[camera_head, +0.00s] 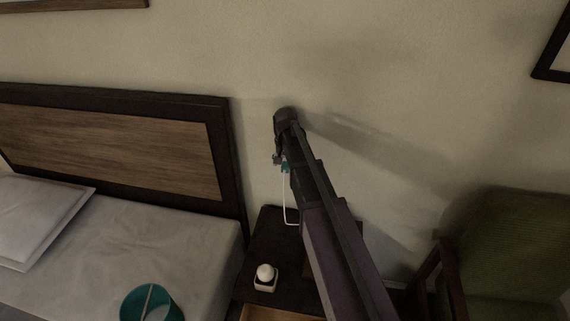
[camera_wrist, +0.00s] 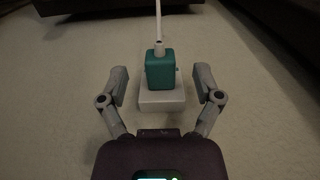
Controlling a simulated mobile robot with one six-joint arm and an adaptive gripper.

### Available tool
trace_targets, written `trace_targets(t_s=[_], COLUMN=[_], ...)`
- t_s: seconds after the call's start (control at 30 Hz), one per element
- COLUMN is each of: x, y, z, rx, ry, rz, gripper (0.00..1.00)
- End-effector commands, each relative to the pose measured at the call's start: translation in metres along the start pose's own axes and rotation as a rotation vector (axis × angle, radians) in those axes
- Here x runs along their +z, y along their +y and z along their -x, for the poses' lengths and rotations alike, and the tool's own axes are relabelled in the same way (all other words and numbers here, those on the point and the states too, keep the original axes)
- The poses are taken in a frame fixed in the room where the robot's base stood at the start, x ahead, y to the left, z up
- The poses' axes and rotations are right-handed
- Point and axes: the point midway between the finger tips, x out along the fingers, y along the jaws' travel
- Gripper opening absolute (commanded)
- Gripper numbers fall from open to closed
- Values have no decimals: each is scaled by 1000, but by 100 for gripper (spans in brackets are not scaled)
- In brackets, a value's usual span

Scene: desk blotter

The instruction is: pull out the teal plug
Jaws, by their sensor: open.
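The teal plug (camera_wrist: 161,72) is a small box with a white cord running from its top in the wrist view. It sits against a pale outlet block (camera_wrist: 161,97) on the wall. My gripper (camera_wrist: 161,84) is open, with one finger on each side of the plug and a gap on both sides. In the head view the plug (camera_head: 285,168) shows as a small teal patch beside my arm, with its white cord hanging down. My arm hides most of the gripper (camera_head: 279,161) and the outlet there.
A dark nightstand (camera_head: 262,240) stands below, with a white round object in a small holder (camera_head: 265,277) on it. The bed's headboard (camera_head: 222,165) is to the left, and a teal basket (camera_head: 130,308) is at the bottom. A green chair (camera_head: 515,245) is at the right.

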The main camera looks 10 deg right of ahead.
Motion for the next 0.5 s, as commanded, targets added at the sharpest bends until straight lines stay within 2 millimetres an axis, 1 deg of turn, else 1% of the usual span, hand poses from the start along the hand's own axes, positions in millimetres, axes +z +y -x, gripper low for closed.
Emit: trace_targets(t_s=[0.03,0.2,0.5], x=[0,0,0], y=[0,0,0], z=[-8,-17,-23], rx=[0,0,0], ry=[0,0,0], rz=[0,0,0], gripper=[83,83,83])
